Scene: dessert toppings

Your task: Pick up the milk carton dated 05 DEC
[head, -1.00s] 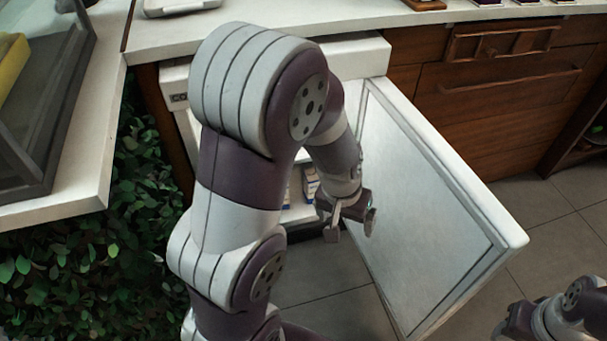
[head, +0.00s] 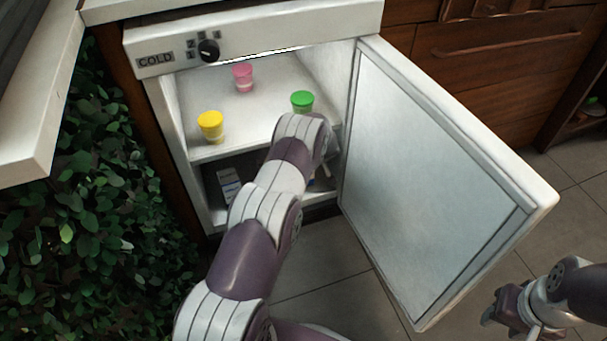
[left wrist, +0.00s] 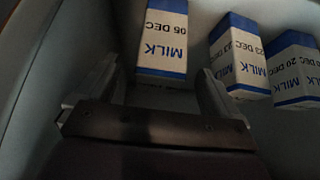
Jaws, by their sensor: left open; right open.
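The milk carton dated 05 DEC (left wrist: 163,40) is white with blue bands and shows at the top of the left wrist view, its print upside down. My left gripper (left wrist: 156,80) is open, with the carton ahead of it and in line with the gap between the fingers. I see no grip on it. In the head view my left arm reaches into the fridge's lower compartment and mostly hides this gripper. My right gripper (head: 494,308) is open and empty at the lower right, outside the fridge.
Cartons dated 23 DEC (left wrist: 240,58) and 20 DEC (left wrist: 295,70) stand to the right. A carton (head: 228,186) shows low in the fridge, date unreadable. Yellow (head: 210,126), pink (head: 243,78) and green-lidded (head: 302,101) cups stand on the upper shelf (head: 262,108). The fridge door (head: 430,180) is open.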

